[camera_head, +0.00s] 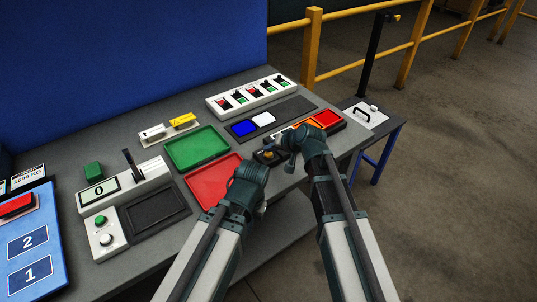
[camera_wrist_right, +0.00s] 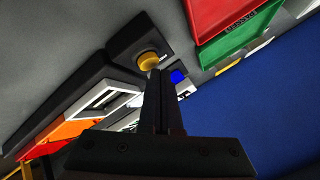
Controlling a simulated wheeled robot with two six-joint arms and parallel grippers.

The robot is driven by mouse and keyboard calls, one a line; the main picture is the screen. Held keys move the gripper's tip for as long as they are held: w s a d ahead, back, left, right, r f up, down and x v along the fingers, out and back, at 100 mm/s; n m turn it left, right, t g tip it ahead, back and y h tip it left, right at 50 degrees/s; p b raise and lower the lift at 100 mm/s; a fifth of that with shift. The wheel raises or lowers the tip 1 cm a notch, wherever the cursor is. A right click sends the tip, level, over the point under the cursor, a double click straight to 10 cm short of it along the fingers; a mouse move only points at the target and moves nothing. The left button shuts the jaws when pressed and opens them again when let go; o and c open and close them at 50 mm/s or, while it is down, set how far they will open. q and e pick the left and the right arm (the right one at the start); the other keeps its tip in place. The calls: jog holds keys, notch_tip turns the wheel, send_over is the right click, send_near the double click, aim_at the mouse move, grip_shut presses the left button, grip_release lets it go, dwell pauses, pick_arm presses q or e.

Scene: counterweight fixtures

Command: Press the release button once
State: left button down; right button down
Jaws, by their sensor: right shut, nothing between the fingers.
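The release button looks to be the round yellow button (camera_wrist_right: 148,61) on a small black box (camera_wrist_right: 133,40). It also shows in the head view (camera_head: 268,154), near the table's front edge, partly crowded by my arms. My right gripper (camera_wrist_right: 160,72) is shut and empty, its fingertips right beside the yellow button in the wrist view. I cannot tell whether they touch it. In the head view the right gripper (camera_head: 281,150) points left toward the black box. My left arm's end (camera_head: 249,176) hangs over the red tray's right edge; its fingers are hidden.
A red tray (camera_head: 208,187) and green tray (camera_head: 197,147) lie left of the button. A tray with orange and red parts (camera_head: 325,119) lies to its right. A white switch panel (camera_head: 250,95) stands behind. A small side table (camera_head: 362,125) adjoins at right.

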aim_at(270, 157)
jog(key=shift+f+b, duration=0.45)
jog(key=shift+b, duration=0.05)
dwell(0.8)
jog(key=shift+r, duration=0.1)
jog(key=shift+r+p, duration=0.85)
jog(key=shift+p, duration=0.1)
notch_tip(270, 157, up, 5)
jog(key=p, duration=0.5)
dwell(0.6)
